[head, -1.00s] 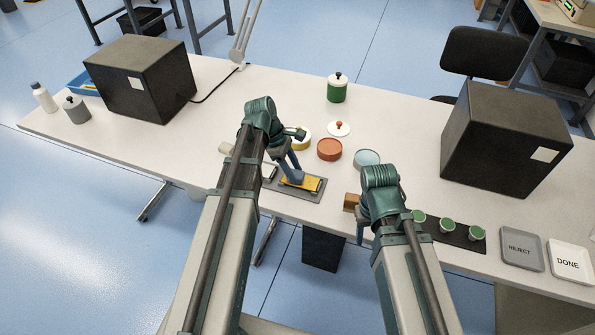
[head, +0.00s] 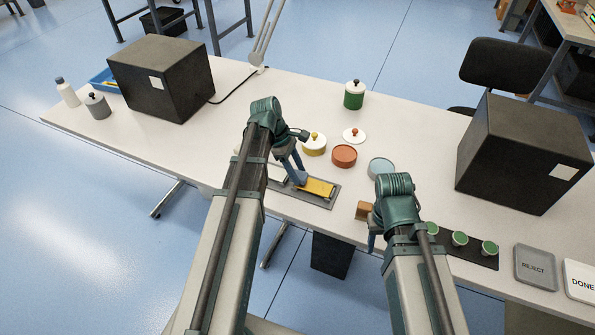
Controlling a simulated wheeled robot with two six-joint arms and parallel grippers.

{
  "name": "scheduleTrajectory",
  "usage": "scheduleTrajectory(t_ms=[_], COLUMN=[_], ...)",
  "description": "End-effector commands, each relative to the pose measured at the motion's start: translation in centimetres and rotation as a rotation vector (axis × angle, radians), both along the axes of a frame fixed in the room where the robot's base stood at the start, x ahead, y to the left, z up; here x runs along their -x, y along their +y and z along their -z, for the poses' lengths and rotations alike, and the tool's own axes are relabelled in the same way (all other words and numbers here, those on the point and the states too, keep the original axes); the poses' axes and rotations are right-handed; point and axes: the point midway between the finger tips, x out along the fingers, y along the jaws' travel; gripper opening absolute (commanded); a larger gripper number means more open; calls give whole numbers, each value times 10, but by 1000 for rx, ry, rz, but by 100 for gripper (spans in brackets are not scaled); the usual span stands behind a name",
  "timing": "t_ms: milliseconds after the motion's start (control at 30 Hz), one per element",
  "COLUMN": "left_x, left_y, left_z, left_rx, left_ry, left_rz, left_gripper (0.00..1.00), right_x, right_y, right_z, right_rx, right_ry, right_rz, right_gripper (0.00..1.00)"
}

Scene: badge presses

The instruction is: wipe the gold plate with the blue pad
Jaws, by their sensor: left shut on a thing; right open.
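The gold plate (head: 319,188) lies flat on a grey base (head: 326,203) near the table's front edge. My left gripper (head: 298,179) points down at the plate's left end. It is shut on the blue pad (head: 300,180), a small blue-grey shape mostly hidden by the fingers. The pad is at or just above the plate's left end; contact is hard to tell. My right gripper (head: 373,241) is open by the table's front edge, just below a brown block (head: 363,210). Its fingers are largely hidden by its own arm.
Green-topped pieces stand on a dark mat (head: 478,256). Trays marked REJECT (head: 535,267) and DONE (head: 581,282) lie at the right.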

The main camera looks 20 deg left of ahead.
Motion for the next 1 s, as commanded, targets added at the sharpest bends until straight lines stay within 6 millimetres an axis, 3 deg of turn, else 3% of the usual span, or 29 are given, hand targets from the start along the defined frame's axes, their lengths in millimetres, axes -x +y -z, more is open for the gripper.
scheduleTrajectory(t_ms=[533, 1000], left_x=[0, 0], left_y=[0, 0], left_z=[-55, -59], left_rx=[0, 1], left_ry=[0, 0], left_rz=[0, 0], left_gripper=[4, 4], right_x=[0, 0], right_y=[0, 0], right_z=[-55, -59], right_rx=[0, 0], right_ry=[0, 0], right_rz=[0, 0], right_gripper=[50, 50])
